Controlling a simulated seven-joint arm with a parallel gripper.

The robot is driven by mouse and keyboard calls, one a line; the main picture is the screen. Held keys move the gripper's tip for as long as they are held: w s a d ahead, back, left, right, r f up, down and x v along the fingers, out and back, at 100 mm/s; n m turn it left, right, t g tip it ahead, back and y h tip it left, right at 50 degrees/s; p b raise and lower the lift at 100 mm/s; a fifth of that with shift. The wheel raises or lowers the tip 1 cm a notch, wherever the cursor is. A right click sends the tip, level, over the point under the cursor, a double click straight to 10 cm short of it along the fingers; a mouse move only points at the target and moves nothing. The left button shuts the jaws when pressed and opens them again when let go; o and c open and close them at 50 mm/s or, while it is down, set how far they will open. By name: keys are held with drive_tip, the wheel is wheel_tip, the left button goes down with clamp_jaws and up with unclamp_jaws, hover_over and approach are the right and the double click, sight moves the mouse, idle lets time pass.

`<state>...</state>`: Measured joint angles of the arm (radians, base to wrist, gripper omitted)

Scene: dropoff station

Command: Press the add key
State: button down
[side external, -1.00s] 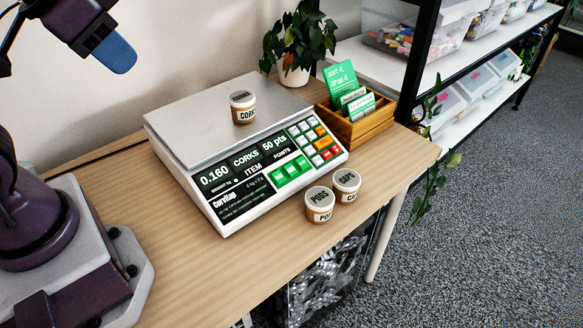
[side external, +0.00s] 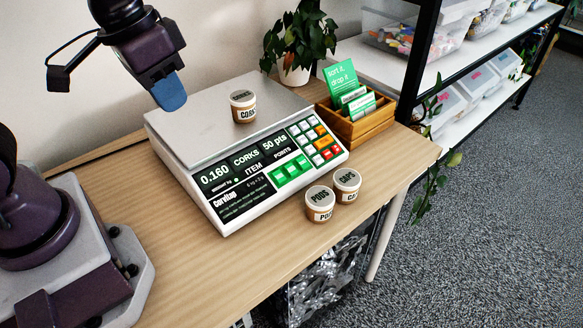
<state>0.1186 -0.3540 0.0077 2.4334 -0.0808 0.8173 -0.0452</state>
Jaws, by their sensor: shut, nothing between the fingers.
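The white scale (side external: 222,219) stands on the wooden table, its panel facing the front. Its display reads 0.160, CORKS and 50 pts. A keypad (side external: 312,140) with white, orange, red and green keys is on the panel's right part, and a group of green keys (side external: 290,172) lies left of it. The key labels are too small to read, so I cannot tell which is the add key. A jar labelled CORKS (side external: 243,107) sits on the scale's plate. My gripper (side external: 171,97) is shut and empty, with blue fingers, above the plate's left part, away from the keys.
Jars labelled PODS (side external: 320,204) and CAPS (side external: 346,186) stand in front of the scale, near the table's edge. A wooden box with cards (side external: 362,128) is right of the scale. A potted plant (side external: 297,45) stands behind.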

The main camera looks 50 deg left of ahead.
drive_tip(key=w+d+f+n+h, duration=0.1)
drive_tip(key=w+d+f+n, duration=0.35)
drive_tip(key=w+f, duration=0.25)
drive_tip(key=n+t+y, duration=0.2)
drive_tip(key=n+t, duration=0.3)
drive_tip(key=n, duration=1.1)
hover_over(291, 169)
drive_tip(key=d, duration=0.6)
wheel_tip(291, 169, down, 8)
drive_tip(key=shift+s+a, duration=0.15)
drive_tip(key=shift+a+f, duration=0.1)
drive_tip(key=shift+a+f, duration=0.55)
drive_tip(key=shift+f, duration=0.75)
drive_tip(key=shift+a+f, duration=0.6)
drive_tip(key=shift+f, duration=0.7)
drive_tip(key=shift+a+f, duration=0.55)
drive_tip(key=shift+f, duration=0.75)
drive_tip(key=shift+f, duration=0.1)
drive_tip(key=shift+a+f, duration=0.15)
drive_tip(key=shift+f, duration=0.15)
